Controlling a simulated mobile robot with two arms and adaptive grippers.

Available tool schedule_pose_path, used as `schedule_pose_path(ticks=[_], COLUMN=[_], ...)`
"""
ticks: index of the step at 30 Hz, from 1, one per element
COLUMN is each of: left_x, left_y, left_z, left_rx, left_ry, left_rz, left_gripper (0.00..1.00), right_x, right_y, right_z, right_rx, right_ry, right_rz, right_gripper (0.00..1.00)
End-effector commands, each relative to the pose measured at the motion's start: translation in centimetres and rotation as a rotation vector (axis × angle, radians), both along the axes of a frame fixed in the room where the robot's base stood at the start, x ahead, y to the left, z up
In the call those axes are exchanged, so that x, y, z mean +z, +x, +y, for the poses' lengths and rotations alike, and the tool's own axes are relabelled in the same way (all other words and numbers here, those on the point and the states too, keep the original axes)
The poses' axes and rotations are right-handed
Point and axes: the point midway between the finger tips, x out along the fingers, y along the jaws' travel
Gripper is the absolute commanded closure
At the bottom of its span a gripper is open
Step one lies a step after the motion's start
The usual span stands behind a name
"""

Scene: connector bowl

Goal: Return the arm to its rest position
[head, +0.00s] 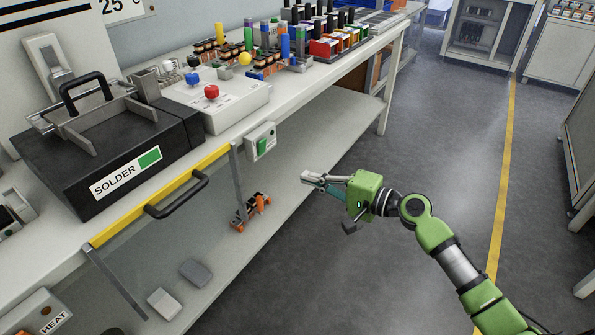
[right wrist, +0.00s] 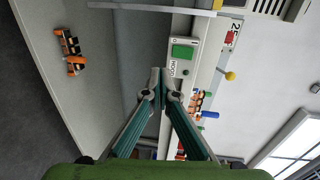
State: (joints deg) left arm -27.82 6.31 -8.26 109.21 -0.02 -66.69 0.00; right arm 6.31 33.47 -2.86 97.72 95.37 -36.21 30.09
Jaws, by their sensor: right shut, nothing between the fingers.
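My right arm comes in from the lower right in the head view. Its green gripper (head: 312,178) hangs in free air in front of the bench, beside the lower shelf. The fingers also show in the right wrist view (right wrist: 160,80), with their tips together and nothing between them. The gripper touches nothing that I can see. My left gripper does not show in either view.
A workbench (head: 340,65) runs along the left, with a black SOLDER box (head: 60,165), a button panel (head: 240,100) and several coloured connectors. An orange and black part (head: 250,212) lies on the lower shelf (head: 285,165). The grey floor (head: 425,130) to the right is clear.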

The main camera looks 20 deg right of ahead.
Motion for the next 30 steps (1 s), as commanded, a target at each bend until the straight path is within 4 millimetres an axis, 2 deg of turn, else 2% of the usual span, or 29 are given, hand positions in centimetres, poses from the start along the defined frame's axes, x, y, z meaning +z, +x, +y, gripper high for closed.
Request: schedule_pose_path(ticks=[6,22,23,26,29,30], left_x=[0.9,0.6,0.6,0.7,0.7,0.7], left_y=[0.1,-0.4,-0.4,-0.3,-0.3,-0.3], left_z=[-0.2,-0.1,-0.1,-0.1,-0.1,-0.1], left_rx=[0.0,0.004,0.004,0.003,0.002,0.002], left_ry=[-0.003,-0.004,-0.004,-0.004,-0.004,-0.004], left_rz=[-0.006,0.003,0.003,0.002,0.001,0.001], left_gripper=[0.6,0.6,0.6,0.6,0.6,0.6], right_x=[-0.3,-0.6,-1.0,-3.8,-8.8,-11.1], right_y=[-1.1,-1.3,-1.5,-2.7,-5.2,-6.5], right_z=[-0.9,-0.8,-0.6,0.7,2.5,3.3], right_rx=[0.0,0.003,0.006,0.033,0.084,0.111], right_ry=[0.0,-0.007,-0.018,-0.096,-0.247,-0.32], right_rz=[0.0,0.002,0.004,0.018,0.042,0.055], right_gripper=[1.0,1.0,1.0,1.0,1.0,1.0])
